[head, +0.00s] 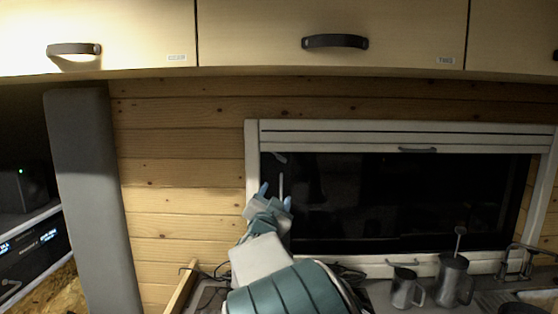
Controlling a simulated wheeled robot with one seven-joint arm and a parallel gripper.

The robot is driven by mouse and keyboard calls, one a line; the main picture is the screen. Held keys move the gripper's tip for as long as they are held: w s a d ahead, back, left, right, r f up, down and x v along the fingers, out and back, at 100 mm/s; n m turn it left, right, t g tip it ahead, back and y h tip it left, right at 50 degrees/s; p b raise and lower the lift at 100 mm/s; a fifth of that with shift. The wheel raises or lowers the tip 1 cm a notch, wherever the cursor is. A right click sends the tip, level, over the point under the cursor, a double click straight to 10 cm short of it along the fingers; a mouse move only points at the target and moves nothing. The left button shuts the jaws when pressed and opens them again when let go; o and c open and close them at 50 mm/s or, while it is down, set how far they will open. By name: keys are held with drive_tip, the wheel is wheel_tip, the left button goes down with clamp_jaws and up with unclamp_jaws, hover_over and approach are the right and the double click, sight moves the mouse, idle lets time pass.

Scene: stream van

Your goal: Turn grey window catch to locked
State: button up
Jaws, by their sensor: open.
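The window (400,200) has a white frame and a dark pane. A small light grey piece (279,158) shows at the pane's upper left corner; it looks like a catch, but its setting cannot be read. A thin pale upright bar (281,184) stands below it; I cannot tell whether it is part of a catch. My gripper (275,195) is open, with blue fingertips pointing up, in front of the window's left edge and below the grey piece. Nothing shows between the fingers. My arm hides the lower left window corner.
Pale cupboards with dark handles (335,41) run above the window. A grey upright panel (92,200) stands at left. The wooden wall left of the window is clear.

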sight(280, 160)
drive_tip(key=shift+m+t+h, duration=0.5)
drive_tip(key=shift+m+h, duration=0.1)
drive_tip(key=shift+h, duration=0.1)
drive_tip(key=p+x, duration=0.1)
drive_tip(key=x, duration=0.3)
drive_tip(key=a+r+p+x, duration=0.1)
drive_tip(key=p+x, duration=0.1)
drive_tip(key=x, duration=0.3)
drive_tip(key=a+r+p+x, duration=0.1)
drive_tip(key=p+x, duration=0.1)
drive_tip(key=x, duration=0.2)
